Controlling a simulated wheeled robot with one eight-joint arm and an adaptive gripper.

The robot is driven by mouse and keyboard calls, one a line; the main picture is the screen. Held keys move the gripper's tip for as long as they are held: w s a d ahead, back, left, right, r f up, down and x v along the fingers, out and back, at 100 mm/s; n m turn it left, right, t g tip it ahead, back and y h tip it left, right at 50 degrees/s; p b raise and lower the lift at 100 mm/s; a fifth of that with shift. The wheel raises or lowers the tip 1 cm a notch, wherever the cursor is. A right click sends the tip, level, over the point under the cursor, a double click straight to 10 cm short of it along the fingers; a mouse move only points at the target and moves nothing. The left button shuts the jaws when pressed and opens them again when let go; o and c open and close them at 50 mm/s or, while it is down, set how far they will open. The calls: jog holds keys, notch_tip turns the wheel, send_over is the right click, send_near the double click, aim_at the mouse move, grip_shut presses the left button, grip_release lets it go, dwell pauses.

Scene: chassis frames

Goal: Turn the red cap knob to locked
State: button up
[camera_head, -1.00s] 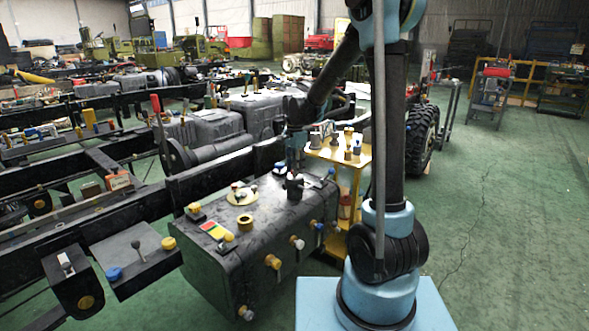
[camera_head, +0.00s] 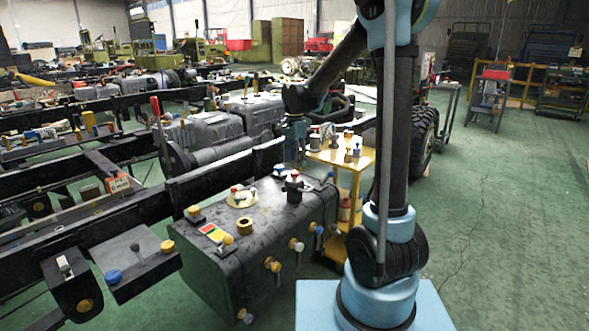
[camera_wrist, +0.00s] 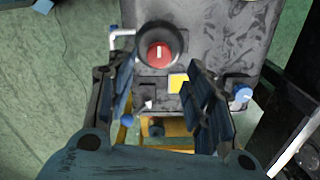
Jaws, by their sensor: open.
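The red cap knob (camera_wrist: 158,54) sits inside a dark round collar in the wrist view, with a short white mark running up and down on its face. In the head view its red top (camera_head: 295,174) shows on a black post on the dark tank (camera_head: 265,208). My gripper (camera_wrist: 163,100) is open and empty, its two fingers spread apart below the knob in the wrist view. In the head view my gripper (camera_head: 293,153) hangs above and behind the knob, clear of it. I cannot read any lock marking.
A yellow square (camera_wrist: 178,83) lies beside the knob, and a blue knob (camera_wrist: 240,97) sits to the right. Several taps line the tank's front edge. A yellow cart (camera_head: 343,158) with small parts stands close to the right. Green floor is free further right.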

aim_at(296, 173)
notch_tip(296, 173, up, 7)
dwell(0.3)
jog(key=s+d+n+t, duration=0.1)
jog(key=s+d+n, duration=0.4)
jog(key=s+d, duration=1)
jog(key=s+d+f+n, duration=0.2)
jog(key=s+d+f, duration=0.1)
jog(key=s+f, duration=0.3)
jog(key=s+d+f+n+t, duration=0.1)
jog(key=s+d+f+n, duration=0.2)
jog(key=s+f, duration=0.4)
jog(key=shift+s+d+n, duration=0.15)
jog(key=shift+s+n, duration=0.15)
jog(key=shift+s, duration=1.9)
